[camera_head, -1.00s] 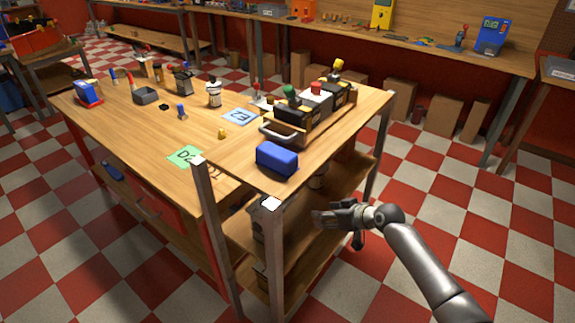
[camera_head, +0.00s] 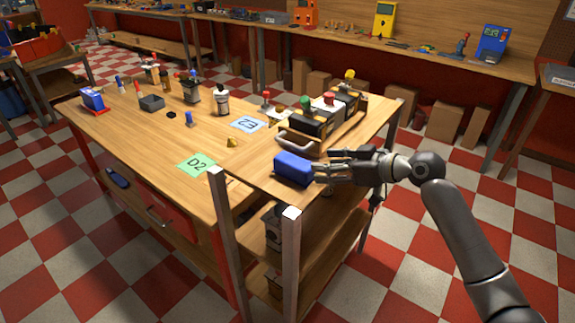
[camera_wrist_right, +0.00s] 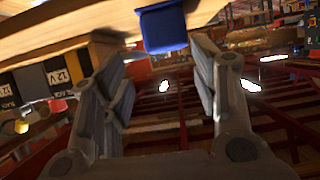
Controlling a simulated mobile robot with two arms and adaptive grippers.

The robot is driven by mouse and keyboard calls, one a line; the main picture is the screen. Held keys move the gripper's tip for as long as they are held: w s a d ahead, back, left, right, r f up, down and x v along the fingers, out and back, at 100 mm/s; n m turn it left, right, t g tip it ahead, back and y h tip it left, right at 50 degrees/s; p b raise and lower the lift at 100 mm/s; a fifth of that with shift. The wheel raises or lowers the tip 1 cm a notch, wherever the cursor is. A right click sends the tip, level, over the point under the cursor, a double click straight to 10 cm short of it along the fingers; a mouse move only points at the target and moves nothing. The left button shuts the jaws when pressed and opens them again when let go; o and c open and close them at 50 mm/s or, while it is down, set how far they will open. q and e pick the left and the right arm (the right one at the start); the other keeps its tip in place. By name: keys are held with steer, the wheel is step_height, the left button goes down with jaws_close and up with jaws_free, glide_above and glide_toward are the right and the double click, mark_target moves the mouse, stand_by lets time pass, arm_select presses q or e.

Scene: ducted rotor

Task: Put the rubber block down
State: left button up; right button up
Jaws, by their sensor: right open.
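The rubber block, a blue block with rounded edges (camera_head: 294,168), rests on the near right corner of the wooden workbench (camera_head: 262,172). My right gripper (camera_head: 326,167) is open at bench-top height, just right of the block, with its fingers pointing at it. In the right wrist view the block (camera_wrist_right: 163,28) shows at the top, between and beyond the two spread fingertips (camera_wrist_right: 155,48). I cannot tell whether a finger touches it. My left gripper is not in view.
A tray with a handle (camera_head: 298,143) holding dark boxes stands behind the block. A green D2 card (camera_head: 198,165) and a blue card (camera_head: 248,124) lie on the bench. Small items stand farther left. A metal post (camera_head: 291,262) rises at the near corner.

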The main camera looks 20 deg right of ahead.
mark_target(297, 161)
steer(key=shift+w+a+r+p, duration=0.35)
steer(key=shift+a+r, duration=0.25)
steer(key=shift+a, duration=0.15)
steer(key=p+x, duration=0.1)
steer(key=x, duration=0.2)
steer(key=shift+w+f, duration=0.15)
steer(key=shift+w, duration=0.05)
steer(key=shift+w+a+f, duration=0.15)
steer(key=shift+w+f, duration=0.05)
steer(key=shift+w, duration=0.05)
steer(key=shift+w+a+p, duration=0.15)
steer(key=shift+a+p, duration=0.05)
steer(key=shift+p, duration=0.15)
steer(key=shift+w+a+p, duration=0.25)
steer(key=shift+a+p, duration=0.05)
steer(key=shift+p, duration=0.1)
steer(key=p+x, duration=0.1)
steer(key=x, duration=0.2)
steer(key=shift+a+f+p, duration=0.1)
steer(key=shift+f+p, duration=0.05)
steer(key=shift+p, duration=0.25)
steer(key=shift+w+a+f, duration=0.25)
steer(key=shift+w+f, duration=0.1)
steer(key=c, duration=0.9)
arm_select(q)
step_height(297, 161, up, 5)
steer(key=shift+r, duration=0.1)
arm_select(e)
steer(key=shift+c, duration=0.2)
